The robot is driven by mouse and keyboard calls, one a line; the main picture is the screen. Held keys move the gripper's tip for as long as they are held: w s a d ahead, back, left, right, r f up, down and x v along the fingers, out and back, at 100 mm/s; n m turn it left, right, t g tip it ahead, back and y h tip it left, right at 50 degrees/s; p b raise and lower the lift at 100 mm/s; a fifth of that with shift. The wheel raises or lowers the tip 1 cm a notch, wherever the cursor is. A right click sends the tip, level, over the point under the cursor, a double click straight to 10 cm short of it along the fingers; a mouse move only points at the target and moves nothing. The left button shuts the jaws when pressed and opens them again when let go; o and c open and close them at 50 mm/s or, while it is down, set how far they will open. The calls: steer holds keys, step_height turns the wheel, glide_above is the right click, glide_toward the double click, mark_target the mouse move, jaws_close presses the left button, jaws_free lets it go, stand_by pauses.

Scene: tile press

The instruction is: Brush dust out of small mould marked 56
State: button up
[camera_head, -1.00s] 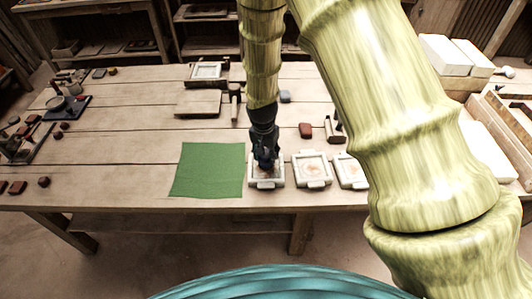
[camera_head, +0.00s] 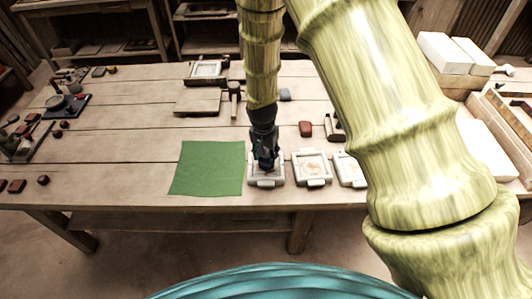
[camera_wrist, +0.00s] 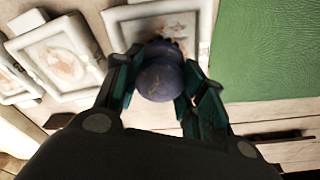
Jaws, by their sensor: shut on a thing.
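My gripper (camera_head: 266,163) is over the leftmost of three small white moulds (camera_head: 279,182). It is shut on a brush with a dark blue round knob (camera_wrist: 160,77), seen from above in the wrist view. The bristles show only a little at the knob's far side, over that mould (camera_wrist: 191,20); whether they touch its floor is hard to tell. The middle mould (camera_head: 300,175) and the right mould (camera_head: 346,182) have brownish dust inside. The middle one also shows in the wrist view (camera_wrist: 88,48). No mould number is legible. My gripper hides much of the leftmost mould.
A green cloth (camera_head: 208,168) lies flat just left of the moulds. Behind are a wooden board (camera_head: 197,102), a mallet-like tool (camera_head: 234,98), a framed mould (camera_head: 207,69) and a red-brown block (camera_head: 305,129). My arm hides part of the table's right side.

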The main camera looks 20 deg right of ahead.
steer(key=shift+f, duration=0.6)
steer(key=shift+d, duration=0.1)
stand_by(0.3)
steer(key=shift+w+d+r, duration=0.1)
steer(key=shift+w+d, duration=0.1)
steer(key=shift+d, duration=0.2)
steer(key=shift+d, duration=0.1)
steer(key=shift+w+d, duration=0.2)
steer(key=shift+d, duration=0.15)
steer(key=shift+w+a, duration=0.1)
steer(key=shift+a, duration=0.1)
steer(key=shift+w+a, duration=0.2)
steer(key=shift+a, duration=0.4)
steer(key=shift+a, duration=0.1)
